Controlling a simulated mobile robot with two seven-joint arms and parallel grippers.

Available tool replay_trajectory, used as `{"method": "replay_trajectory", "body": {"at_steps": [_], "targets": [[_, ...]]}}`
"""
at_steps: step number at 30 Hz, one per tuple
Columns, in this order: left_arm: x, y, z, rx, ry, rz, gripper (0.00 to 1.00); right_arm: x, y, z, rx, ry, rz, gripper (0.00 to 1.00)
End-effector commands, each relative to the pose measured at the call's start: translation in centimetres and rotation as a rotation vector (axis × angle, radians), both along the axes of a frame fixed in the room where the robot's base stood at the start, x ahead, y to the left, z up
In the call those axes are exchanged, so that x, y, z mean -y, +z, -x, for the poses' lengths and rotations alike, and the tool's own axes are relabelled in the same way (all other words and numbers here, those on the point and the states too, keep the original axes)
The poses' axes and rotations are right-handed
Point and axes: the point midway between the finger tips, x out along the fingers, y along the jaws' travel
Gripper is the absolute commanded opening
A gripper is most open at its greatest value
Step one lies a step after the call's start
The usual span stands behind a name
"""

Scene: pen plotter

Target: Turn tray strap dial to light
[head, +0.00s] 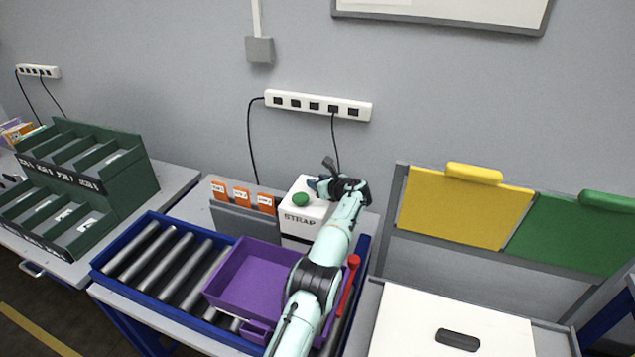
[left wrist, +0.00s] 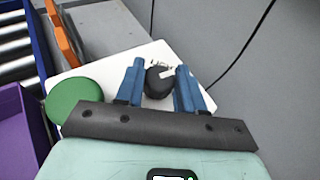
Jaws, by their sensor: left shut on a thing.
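The white strap box (head: 296,225), lettered "STRAP", stands at the back of the conveyor. A green round button (head: 300,199) is on its top; it also shows in the left wrist view (left wrist: 75,99). The dark dial (left wrist: 159,83) with a pale pointer mark sits on the white top (left wrist: 108,74), between the two blue fingers of my left gripper (left wrist: 163,80). My left gripper is shut on the dial. In the head view my left gripper (head: 322,187) is over the box's right side and hides the dial. My right gripper is not in view. I cannot read the dial's setting labels.
A purple tray (head: 228,291) sits on the roller conveyor (head: 160,262), partly behind my arm. A red-handled piece (head: 353,262) is right of my arm. Orange-tagged dividers (head: 241,197) stand left of the box. A power strip (head: 318,106) with hanging cables is on the wall behind.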

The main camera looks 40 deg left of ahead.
Motion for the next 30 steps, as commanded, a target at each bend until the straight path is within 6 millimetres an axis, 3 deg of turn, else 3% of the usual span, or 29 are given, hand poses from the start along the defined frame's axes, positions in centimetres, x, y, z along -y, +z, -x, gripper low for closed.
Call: {"method": "replay_trajectory", "body": {"at_steps": [10, 11, 12, 13, 30], "targets": [[0.18, -0.22, 0.02, -0.004, 0.007, 0.007, 0.07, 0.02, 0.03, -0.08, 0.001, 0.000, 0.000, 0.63], [0.18, -0.24, 0.03, -0.004, 0.007, 0.007, 0.47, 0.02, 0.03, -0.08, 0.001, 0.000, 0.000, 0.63], [0.19, -0.25, 0.03, -0.005, 0.006, 0.007, 0.60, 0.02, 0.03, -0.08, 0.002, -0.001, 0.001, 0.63], [0.17, -0.24, 0.03, -0.005, 0.006, 0.007, 0.63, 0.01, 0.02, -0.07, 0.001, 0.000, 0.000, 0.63], [-0.19, 0.09, 0.12, -0.004, -0.048, -0.001, 0.63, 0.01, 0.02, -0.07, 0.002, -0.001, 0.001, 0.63]]}}
